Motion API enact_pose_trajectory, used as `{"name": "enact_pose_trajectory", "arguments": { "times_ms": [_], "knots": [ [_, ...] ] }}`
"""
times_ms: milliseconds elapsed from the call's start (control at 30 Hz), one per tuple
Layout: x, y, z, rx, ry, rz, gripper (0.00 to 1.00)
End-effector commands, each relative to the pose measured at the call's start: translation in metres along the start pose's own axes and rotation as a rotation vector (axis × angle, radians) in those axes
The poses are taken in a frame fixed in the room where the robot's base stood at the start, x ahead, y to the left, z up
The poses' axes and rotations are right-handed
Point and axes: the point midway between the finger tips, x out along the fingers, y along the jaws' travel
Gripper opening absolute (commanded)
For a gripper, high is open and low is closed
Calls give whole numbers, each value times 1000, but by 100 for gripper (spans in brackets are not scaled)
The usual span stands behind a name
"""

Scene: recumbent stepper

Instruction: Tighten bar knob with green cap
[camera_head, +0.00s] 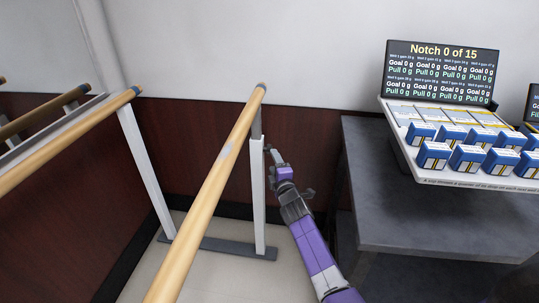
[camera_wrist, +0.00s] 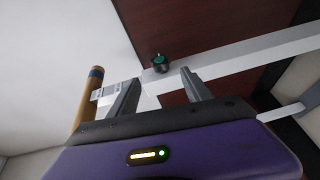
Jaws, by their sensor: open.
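The bar knob with the green cap (camera_wrist: 159,62) is a dark round knob on the white upright post in the wrist view. My gripper (camera_wrist: 157,78) is open, and the knob shows between and a little beyond its two grey fingers, apart from them as far as I can see. In the head view my gripper (camera_head: 272,150) is beside the top of the white post (camera_head: 257,195); the knob is not clear there. The wooden bar (camera_head: 215,175) sits on top of this post, and its end shows in the wrist view (camera_wrist: 92,95).
A grey table (camera_head: 430,215) stands to the right, with a tilted tray of blue and white boxes (camera_head: 468,158) and a sign reading "Notch 0 of 15" (camera_head: 442,72). Other wooden bars (camera_head: 70,140) are at the left. A dark red wall panel (camera_head: 190,130) is behind the post.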

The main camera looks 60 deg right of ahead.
Motion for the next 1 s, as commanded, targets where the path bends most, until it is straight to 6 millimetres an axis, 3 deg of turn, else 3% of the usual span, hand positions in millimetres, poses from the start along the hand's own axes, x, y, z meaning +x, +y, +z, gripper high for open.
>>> {"name": "enact_pose_trajectory", "arguments": {
  "times_ms": [167, 600, 1000],
  "knots": [
    [13, -3, 3, -40, -7, -7, 57],
    [71, -4, 3, -36, -7, -7, 57],
    [81, -3, 2, -35, -6, -7, 57]
  ]
}}
